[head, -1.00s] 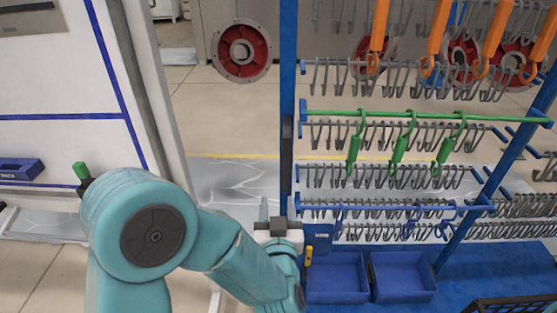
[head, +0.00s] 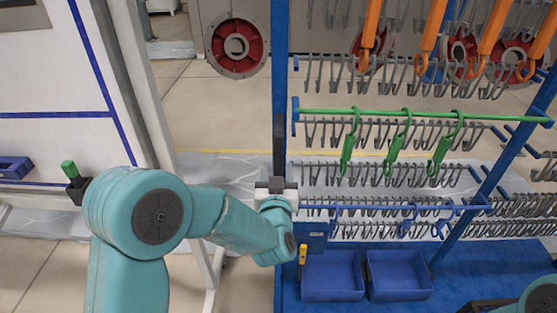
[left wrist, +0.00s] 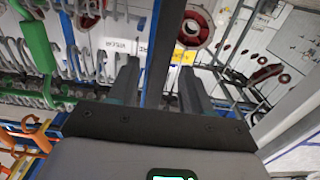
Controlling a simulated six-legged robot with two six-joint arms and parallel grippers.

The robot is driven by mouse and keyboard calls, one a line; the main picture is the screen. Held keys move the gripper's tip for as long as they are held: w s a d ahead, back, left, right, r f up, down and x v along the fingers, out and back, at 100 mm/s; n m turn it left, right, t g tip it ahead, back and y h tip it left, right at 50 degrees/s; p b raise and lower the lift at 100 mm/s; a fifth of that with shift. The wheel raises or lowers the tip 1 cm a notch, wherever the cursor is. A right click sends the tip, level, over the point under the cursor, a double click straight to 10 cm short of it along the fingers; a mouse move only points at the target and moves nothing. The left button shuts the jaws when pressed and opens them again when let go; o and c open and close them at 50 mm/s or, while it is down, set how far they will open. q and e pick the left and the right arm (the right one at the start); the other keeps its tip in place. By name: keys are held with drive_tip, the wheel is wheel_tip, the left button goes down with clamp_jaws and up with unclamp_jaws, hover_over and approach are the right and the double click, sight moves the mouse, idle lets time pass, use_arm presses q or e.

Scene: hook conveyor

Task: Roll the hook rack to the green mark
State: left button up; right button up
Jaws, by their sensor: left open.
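The hook rack fills the right of the head view, with a blue upright post (head: 279,90) on its left and rows of grey hooks (head: 390,177). A dark handle-like piece (head: 278,145) sits on this post. My left gripper (head: 276,183) is at the post, just below the dark piece. In the left wrist view, my left gripper (left wrist: 158,88) is open, with the blue post (left wrist: 163,45) showing between its two fingers; I cannot tell whether they touch it. Part of my right arm shows at the lower right of the head view, its gripper out of sight. I see no green floor mark.
Orange hooks (head: 431,25) and green hooks (head: 398,135) hang on the rack. Blue bins (head: 333,277) sit on its base. A white panel frame (head: 148,90) stands close on the left. A red wheel (head: 237,47) is behind; pale floor shows between.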

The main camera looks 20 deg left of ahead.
sight(278, 166)
use_arm(q)
drive_tip(key=shift+x, duration=1.85)
use_arm(e)
drive_tip(key=shift+r, duration=0.2)
use_arm(q)
drive_tip(key=shift+c, duration=0.3)
